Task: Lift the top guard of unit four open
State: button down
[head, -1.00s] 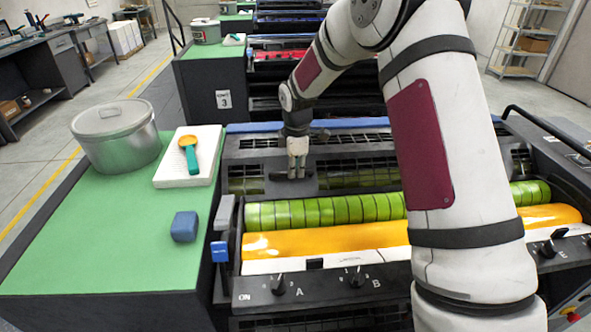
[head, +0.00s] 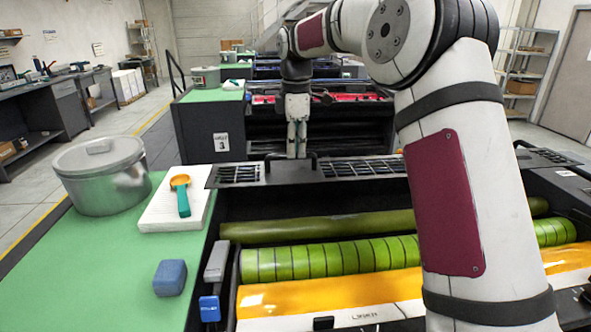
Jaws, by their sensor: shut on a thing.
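The top guard (head: 237,174) of the near unit is a dark slotted panel, raised and tilted up at the back of the unit. My gripper (head: 297,150) points down at the guard's black bar handle (head: 270,157) and is shut on it. Below the guard, the rollers are uncovered: a dark olive one (head: 300,229), a bright green banded one (head: 310,259) and a yellow one (head: 300,297). My arm hides the middle right of the unit and part of the guard. No number shows on this unit.
A green side table (head: 110,275) on the left holds a lidded metal pot (head: 100,180), a white pad (head: 165,215) with an orange-and-teal scoop (head: 181,195), and a blue block (head: 170,277). Unit three (head: 221,142) stands behind.

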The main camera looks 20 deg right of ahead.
aim_at(296, 165)
jog(key=shift+w+d+r+b, duration=0.15)
jog(key=shift+w+d+b, duration=0.1)
jog(key=shift+w, duration=0.4)
jog(key=shift+w+d+r+b, duration=0.1)
jog(key=shift+w+d+b, duration=0.1)
jog(key=shift+w, duration=0.4)
jog(key=c, duration=1.8)
grip_release()
jog(key=shift+f, duration=0.1)
jog(key=shift+o, duration=1)
jog(key=shift+w+f, duration=0.1)
jog(key=shift+w, duration=0.15)
jog(key=shift+r, duration=0.3)
notch_tip(296, 165, up, 12)
jog(key=shift+s+a, duration=0.25)
jog(key=shift+s, duration=0.2)
